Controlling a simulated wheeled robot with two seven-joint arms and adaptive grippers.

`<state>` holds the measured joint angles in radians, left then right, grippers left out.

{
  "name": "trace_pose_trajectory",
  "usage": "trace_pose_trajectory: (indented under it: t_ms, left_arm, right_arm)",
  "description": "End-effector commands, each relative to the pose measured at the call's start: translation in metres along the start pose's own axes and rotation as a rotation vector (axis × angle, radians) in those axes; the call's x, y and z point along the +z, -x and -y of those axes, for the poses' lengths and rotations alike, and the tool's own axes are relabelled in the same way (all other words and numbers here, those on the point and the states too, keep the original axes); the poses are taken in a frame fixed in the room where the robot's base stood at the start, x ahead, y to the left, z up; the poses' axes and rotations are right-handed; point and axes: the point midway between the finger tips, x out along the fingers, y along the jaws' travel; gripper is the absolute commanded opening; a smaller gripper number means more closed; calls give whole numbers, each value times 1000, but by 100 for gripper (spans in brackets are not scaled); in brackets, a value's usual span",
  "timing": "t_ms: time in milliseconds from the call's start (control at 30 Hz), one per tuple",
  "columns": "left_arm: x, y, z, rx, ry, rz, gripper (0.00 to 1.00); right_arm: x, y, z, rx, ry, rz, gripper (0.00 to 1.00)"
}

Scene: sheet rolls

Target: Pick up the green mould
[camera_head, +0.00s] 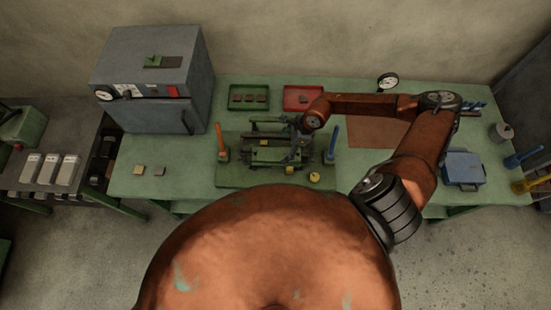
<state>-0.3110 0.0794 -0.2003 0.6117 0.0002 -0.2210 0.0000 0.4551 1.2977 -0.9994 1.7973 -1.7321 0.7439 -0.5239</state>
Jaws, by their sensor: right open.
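A small green block (153,61), which looks like the green mould, sits on top of the grey oven (150,77) at the back left, beside a flat brown piece (173,62). My right arm reaches in from the right across the bench. My right gripper (297,148) is open, small and dark over the right part of the green roll machine (262,150), well to the right of the green block. Its fingertips are hard to make out against the machine. My left gripper is not in view.
A green tray (232,100) with several brown pieces and a red tray (288,102) stand behind the machine. Orange (222,138) and blue (333,140) upright handles flank it. A blue case (464,168) lies at the right. The bench is clear left of the machine, except two small squares.

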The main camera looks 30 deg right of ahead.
Motion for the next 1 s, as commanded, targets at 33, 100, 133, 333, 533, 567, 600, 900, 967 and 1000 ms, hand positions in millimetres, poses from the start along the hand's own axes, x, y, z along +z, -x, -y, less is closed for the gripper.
trace_pose_trajectory:
  t_ms: [33,100,133,333,533,567,600,900,967,1000]
  left_arm:
    - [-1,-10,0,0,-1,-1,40]
    - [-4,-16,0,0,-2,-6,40]
    - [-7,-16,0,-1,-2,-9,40]
    - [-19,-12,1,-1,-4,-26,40]
    - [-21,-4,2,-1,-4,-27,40]
    - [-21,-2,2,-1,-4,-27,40]
    - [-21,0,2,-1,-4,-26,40]
    - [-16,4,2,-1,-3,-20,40]
    - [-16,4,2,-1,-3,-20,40]
    - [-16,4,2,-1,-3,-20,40]
  right_arm:
    - [-4,-9,0,1,0,-1,84]
    - [-6,-15,0,1,1,-1,84]
    - [-6,-17,0,2,1,-1,84]
    - [-4,-33,0,3,2,0,84]
    - [-5,-54,2,3,2,0,84]
    - [-5,-58,2,4,1,-1,84]
    - [-6,-64,3,5,1,0,84]
    - [-8,-93,4,2,3,0,84]
    - [-8,-94,4,1,3,-1,84]
    - [-8,-94,4,1,3,-1,84]
